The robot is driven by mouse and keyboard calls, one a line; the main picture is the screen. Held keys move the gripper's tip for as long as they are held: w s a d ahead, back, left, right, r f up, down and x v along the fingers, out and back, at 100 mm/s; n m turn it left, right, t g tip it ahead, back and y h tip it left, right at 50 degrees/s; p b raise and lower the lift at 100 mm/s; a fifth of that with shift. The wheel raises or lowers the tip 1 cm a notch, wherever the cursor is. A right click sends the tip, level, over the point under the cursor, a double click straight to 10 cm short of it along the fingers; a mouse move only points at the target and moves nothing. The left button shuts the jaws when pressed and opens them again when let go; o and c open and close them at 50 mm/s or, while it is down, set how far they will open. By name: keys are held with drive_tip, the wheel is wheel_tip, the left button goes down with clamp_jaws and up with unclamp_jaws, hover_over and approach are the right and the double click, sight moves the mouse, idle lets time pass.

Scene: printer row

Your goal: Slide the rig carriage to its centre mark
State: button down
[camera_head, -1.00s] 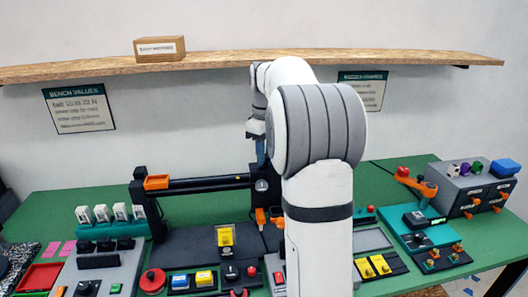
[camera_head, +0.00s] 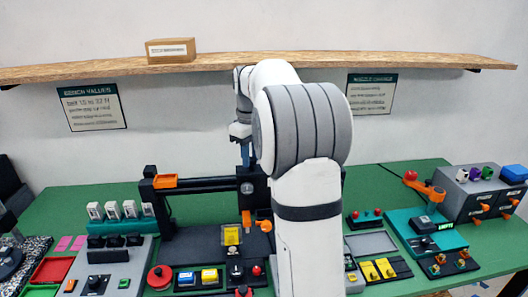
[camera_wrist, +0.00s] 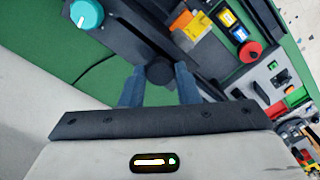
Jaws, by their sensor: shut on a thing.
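My gripper (camera_head: 245,152) is just above the carriage. In the wrist view my gripper (camera_wrist: 160,84) has its two blue-grey fingers closed on a round black knob (camera_wrist: 160,70), which appears to be the carriage's. The centre mark cannot be made out; my arm hides the rig's right side.
Below the rig stand a yellow block (camera_head: 231,235), a red round button (camera_head: 160,277) and several coloured switches. Grey consoles stand left and right on the green bench (camera_head: 60,205). A wooden shelf (camera_head: 345,58) with a cardboard box (camera_head: 172,50) runs above. A teal knob (camera_wrist: 86,14) shows in the wrist view.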

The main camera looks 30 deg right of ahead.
drive_tip(key=a, duration=0.1)
drive_tip(key=w+a, duration=0.1)
drive_tip(key=a, duration=0.3)
drive_tip(key=shift+w+p, duration=0.35)
drive_tip(key=shift+w, duration=0.05)
drive_tip(key=shift+d, duration=0.1)
drive_tip(key=c, duration=1.1)
unclamp_jaws()
drive_tip(key=shift+r, duration=0.1)
wheel_tip(320, 180, up, 8)
drive_tip(key=shift+f, duration=0.2)
